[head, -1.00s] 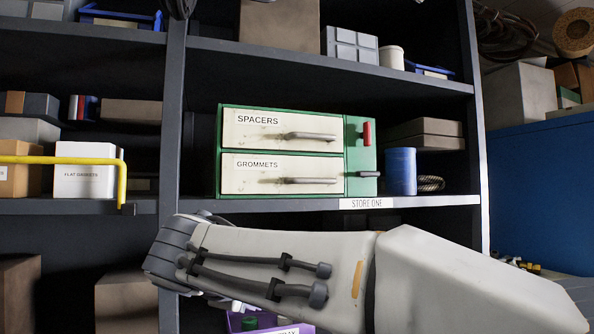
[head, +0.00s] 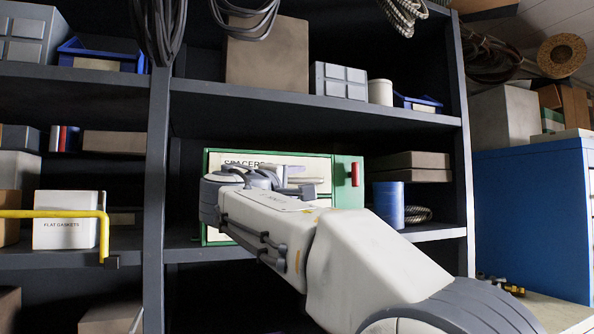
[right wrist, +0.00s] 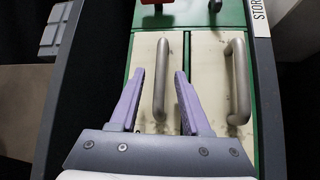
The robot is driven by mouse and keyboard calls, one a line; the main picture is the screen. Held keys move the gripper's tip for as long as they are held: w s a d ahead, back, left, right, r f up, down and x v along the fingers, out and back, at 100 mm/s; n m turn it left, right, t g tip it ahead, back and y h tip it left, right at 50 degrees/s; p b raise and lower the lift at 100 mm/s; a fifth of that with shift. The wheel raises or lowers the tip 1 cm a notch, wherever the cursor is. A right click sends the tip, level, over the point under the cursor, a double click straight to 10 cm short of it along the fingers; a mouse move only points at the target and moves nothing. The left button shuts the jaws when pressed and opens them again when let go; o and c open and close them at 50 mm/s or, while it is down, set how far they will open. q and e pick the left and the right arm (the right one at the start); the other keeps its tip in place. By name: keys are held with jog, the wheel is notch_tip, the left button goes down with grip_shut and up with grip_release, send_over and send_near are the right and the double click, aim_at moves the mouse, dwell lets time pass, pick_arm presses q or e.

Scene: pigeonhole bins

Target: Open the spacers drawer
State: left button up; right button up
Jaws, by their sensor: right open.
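The spacers drawer (head: 235,161) is the upper drawer of a green cabinet (head: 346,188) on the middle shelf. My right arm hides most of it in the head view, but part of its label shows. It looks shut. In the right wrist view the picture is turned, and the spacers drawer (right wrist: 145,47) is the left one. Its grey bar handle (right wrist: 160,85) appears between the two purple fingers of my right gripper (right wrist: 160,74). The gripper is open and grips nothing. I cannot tell whether the fingertips reach around the handle. My left gripper is out of view.
The grommets drawer (right wrist: 212,65) with its own handle (right wrist: 239,85) lies beside it. A red latch (head: 355,174) is on the cabinet's right side. A blue cylinder (head: 388,203) stands to the right. A yellow bar (head: 60,214) crosses in front at left.

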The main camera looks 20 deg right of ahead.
jog(key=shift+w+d+r, duration=0.1)
jog(key=shift+w+d, duration=0.4)
jog(key=shift+w, duration=0.05)
grip_shut()
dwell(1.1)
